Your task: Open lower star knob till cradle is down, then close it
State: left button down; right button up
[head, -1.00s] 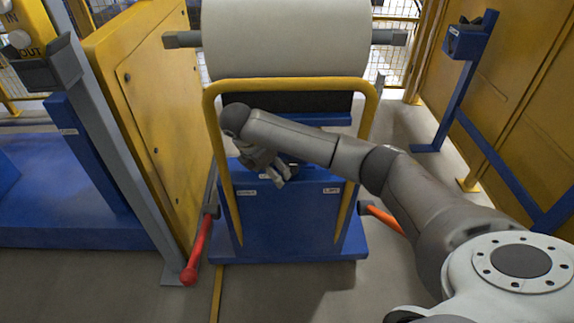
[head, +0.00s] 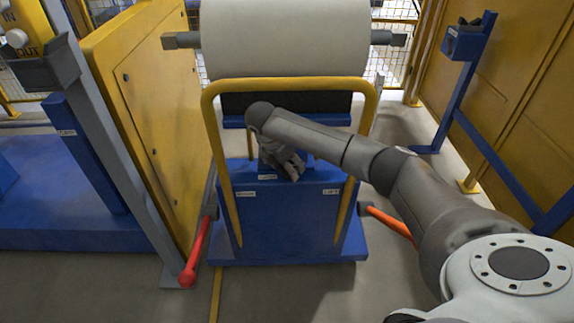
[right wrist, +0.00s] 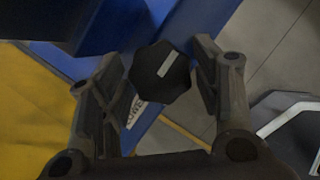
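The star knob (right wrist: 160,74) is black with a white mark and sits between the fingers of my right gripper (right wrist: 158,72) in the right wrist view. The fingers are spread to either side of it; I cannot tell if the right one touches. A label partly reading "LOWER" (right wrist: 133,113) lies beside it. In the head view my right gripper (head: 291,167) is over the top of the blue lift cart (head: 285,225) and hides the knob. The dark cradle (head: 240,103) is beneath the large white roll (head: 285,40). My left gripper is not in view.
A yellow hoop handle (head: 290,84) rises around my right forearm. A red lever (head: 196,250) and an orange lever (head: 388,220) stick out at the cart's sides. A yellow panel (head: 150,100) stands to the left. Floor in front is clear.

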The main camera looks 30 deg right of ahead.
jog(key=c, duration=0.6)
